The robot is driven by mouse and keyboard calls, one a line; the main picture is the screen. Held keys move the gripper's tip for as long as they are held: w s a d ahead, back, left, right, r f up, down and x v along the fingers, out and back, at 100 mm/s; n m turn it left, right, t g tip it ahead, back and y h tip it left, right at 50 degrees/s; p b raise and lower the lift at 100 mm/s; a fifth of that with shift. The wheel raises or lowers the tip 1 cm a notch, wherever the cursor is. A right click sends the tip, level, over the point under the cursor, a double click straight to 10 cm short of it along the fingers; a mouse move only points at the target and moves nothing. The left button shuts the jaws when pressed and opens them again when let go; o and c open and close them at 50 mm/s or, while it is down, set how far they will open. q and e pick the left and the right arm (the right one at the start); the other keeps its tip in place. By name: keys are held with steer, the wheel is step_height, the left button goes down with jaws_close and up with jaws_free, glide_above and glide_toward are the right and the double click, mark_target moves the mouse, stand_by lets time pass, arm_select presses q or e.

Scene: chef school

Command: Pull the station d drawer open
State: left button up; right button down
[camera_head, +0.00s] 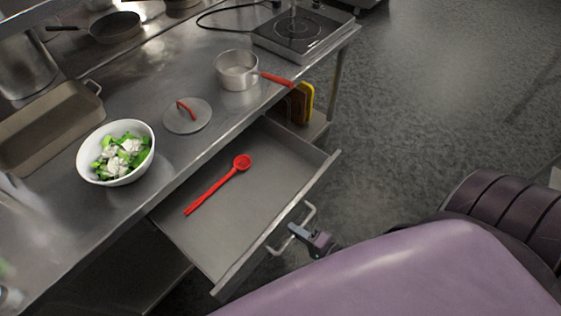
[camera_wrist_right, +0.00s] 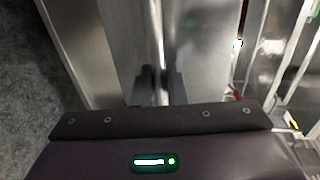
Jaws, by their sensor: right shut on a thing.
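The station d drawer (camera_head: 222,232) stands pulled out from under the steel counter in the head view. A red ladle (camera_head: 217,186) lies inside it. The drawer front carries a metal bar handle (camera_head: 309,214). My right gripper (camera_head: 297,231) is at this handle on the outer side of the drawer front, shut on it. In the right wrist view the dark fingers (camera_wrist_right: 161,86) are close together at a vertical metal bar; the grip itself is partly hidden. My left gripper is not in view.
On the counter (camera_head: 178,152) are a white bowl of green and white food (camera_head: 88,165), a lid (camera_head: 197,122), a saucepan (camera_head: 237,72) with a red handle and an induction hob (camera_head: 270,42). Grey floor (camera_head: 420,120) is clear at right.

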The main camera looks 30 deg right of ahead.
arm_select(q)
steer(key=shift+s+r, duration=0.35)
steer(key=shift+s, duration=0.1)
arm_select(e)
steer(key=shift+f+v, duration=0.2)
steer(key=shift+v, duration=0.75)
steer(key=shift+f+v, duration=0.2)
steer(key=shift+v, duration=0.8)
steer(key=c, duration=1.5)
jaws_free()
steer(key=shift+c, duration=0.2)
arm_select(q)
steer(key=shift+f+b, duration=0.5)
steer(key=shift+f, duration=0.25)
arm_select(e)
steer(key=v, duration=0.8)
